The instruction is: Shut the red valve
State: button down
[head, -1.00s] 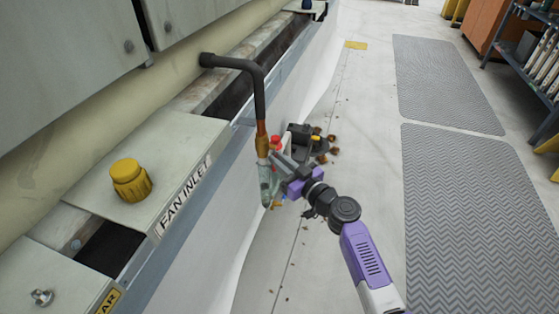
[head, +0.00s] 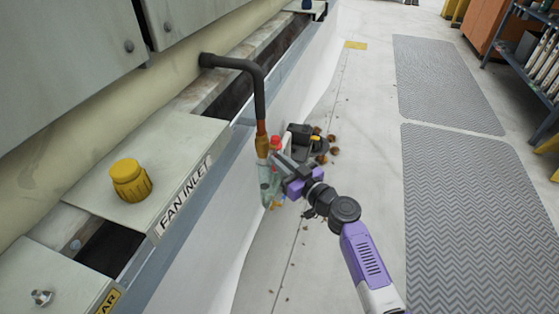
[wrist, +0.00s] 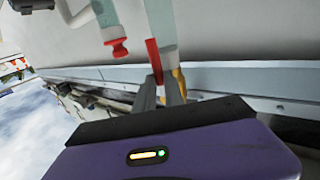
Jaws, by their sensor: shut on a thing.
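A dark pipe (head: 258,90) bends down from the wall to a copper section and a pale green valve body (head: 266,178). In the wrist view, a red lever (wrist: 153,55) lies against the pale green pipe (wrist: 160,22). Its lower end is between the fingers of my gripper (wrist: 158,93), which is shut on it. In the head view, my gripper (head: 283,166) is beside the valve body and hides the lever. A separate round red knob (wrist: 117,47) sits on a pale green branch to the left; a red knob also shows in the head view (head: 275,141).
A yellow cap (head: 130,180) sits on the fan inlet ledge (head: 165,165) at left. Grey mats (head: 480,210) lie on clear floor at right.

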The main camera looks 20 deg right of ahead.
jog(key=shift+r+p, duration=0.15)
jog(key=shift+p, duration=0.15)
dwell(0.4)
jog(key=m+g+p, duration=0.1)
jog(key=p, duration=0.3)
jog(key=s+r+m+g+p, duration=0.1)
jog(key=m+p, duration=0.1)
jog(key=p, duration=0.2)
jog(key=r+m+g+p, duration=0.1)
jog(key=g+p, duration=0.1)
jog(key=p, duration=0.2)
jog(key=shift+s+a+m, duration=0.15)
jog(key=shift+a+m, duration=0.25)
jog(key=p, duration=0.1)
jog(key=m+g+p, duration=0.1)
jog(key=p, duration=0.1)
jog(key=shift+s+a+r+m, duration=0.1)
jog(key=shift+s+r+m, duration=0.1)
jog(key=shift+r+m, duration=0.1)
notch_tip(320, 180, up, 2)
jog(key=m+g+y, duration=0.1)
jog(key=m+g, duration=0.1)
jog(key=m+g+y+p, duration=0.1)
jog(key=m+g, duration=0.1)
jog(key=g, duration=0.1)
jog(key=shift+m+y+p, duration=0.3)
jog(key=shift+m+y, duration=0.1)
jog(key=shift+r, duration=0.1)
